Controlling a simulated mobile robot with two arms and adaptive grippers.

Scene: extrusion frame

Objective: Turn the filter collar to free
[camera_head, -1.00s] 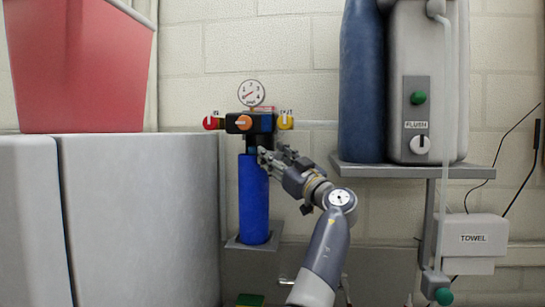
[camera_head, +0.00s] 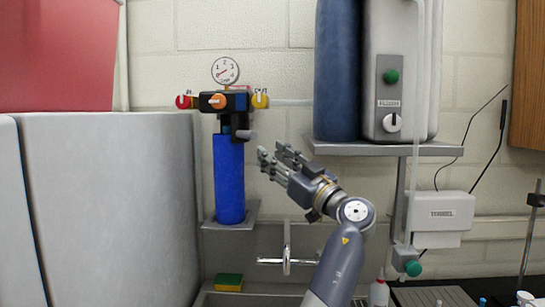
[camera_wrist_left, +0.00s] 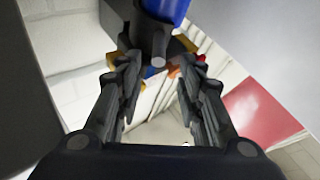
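The blue filter housing (camera_head: 229,180) hangs upright under the black filter head, with the dark collar (camera_head: 226,125) at its top. A grey handle (camera_head: 246,134) sticks out to the right from the collar. In the left wrist view, the collar (camera_wrist_left: 150,32) and the round end of its handle (camera_wrist_left: 158,62) lie ahead between the fingers, with the blue housing (camera_wrist_left: 166,9) above. My left gripper (camera_head: 272,153) is open and empty, to the right of the handle and slightly below it, apart from it in the head view. My right gripper is not in view.
A gauge (camera_head: 225,71) tops the filter head, with red (camera_head: 184,102), orange (camera_head: 217,101) and yellow (camera_head: 260,101) knobs. A shelf (camera_head: 385,149) with tanks is at right. A grey block (camera_head: 110,200) stands close left. A faucet (camera_head: 287,260) and sponge (camera_head: 229,282) are below.

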